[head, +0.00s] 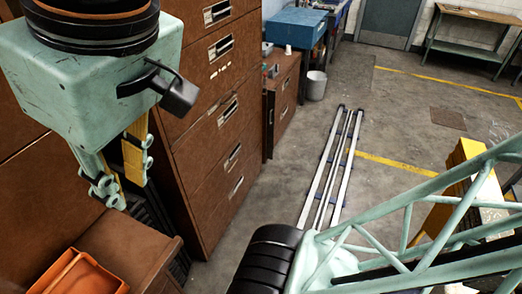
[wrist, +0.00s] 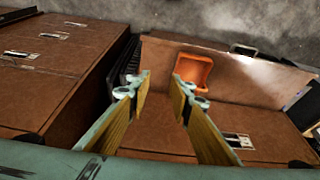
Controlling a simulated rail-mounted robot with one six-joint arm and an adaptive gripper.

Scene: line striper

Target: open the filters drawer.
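A tall brown cabinet (head: 190,160) stands right of my gripper in the head view, with several drawers bearing metal label holders. Its drawers look shut. The labels are too small to read, so I cannot tell which drawer is the filters drawer. A lower brown cabinet (head: 125,235) with an orange tray (head: 75,275) on top stands below my gripper. The wrist view shows the orange tray (wrist: 195,72) beyond the fingertips and a label holder (wrist: 238,140) on a brown front at lower right. My gripper (head: 120,185) is open and empty, its yellow-padded fingers apart (wrist: 160,85).
A narrow dark gap (head: 165,215) lies between the low and tall cabinets. A smaller brown cabinet (head: 282,95), a blue chest (head: 295,27) and a grey bin (head: 316,85) stand farther back. Pale rails (head: 330,165) run along the floor. A workbench (head: 475,40) is at back right.

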